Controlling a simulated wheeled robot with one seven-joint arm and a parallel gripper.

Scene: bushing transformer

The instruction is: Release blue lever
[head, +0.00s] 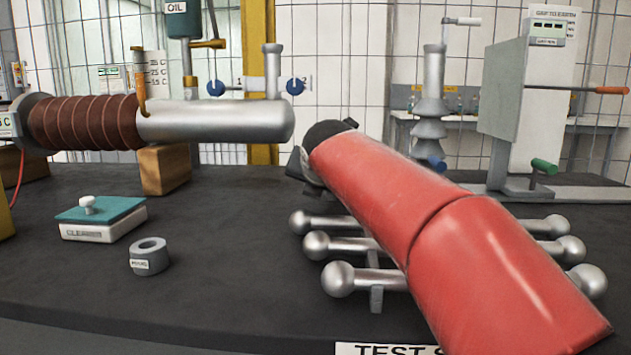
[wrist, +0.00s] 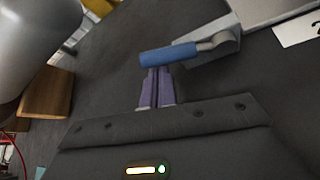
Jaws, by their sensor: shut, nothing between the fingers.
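The blue lever (wrist: 170,55) shows in the wrist view as a blue cylindrical grip on a short metal rod, which joins a grey block (wrist: 222,40). My gripper (wrist: 157,71) is shut and empty, its two purple fingers together. Its fingertips are right at the underside of the blue grip in the picture; I cannot tell whether they touch it. In the head view, a small blue handle (head: 432,162) shows at the foot of a ribbed grey insulator, beyond my red arm. My fingers are hidden in the head view.
A green-handled lever (head: 543,166) stands right of the insulator (head: 430,105). Several ball-ended metal bars (head: 340,245) lie under my arm. A grey horizontal cylinder (head: 215,120) is at left, with a grey ring (head: 149,257) and teal-topped box (head: 100,218) in front. The dark table's front-middle is clear.

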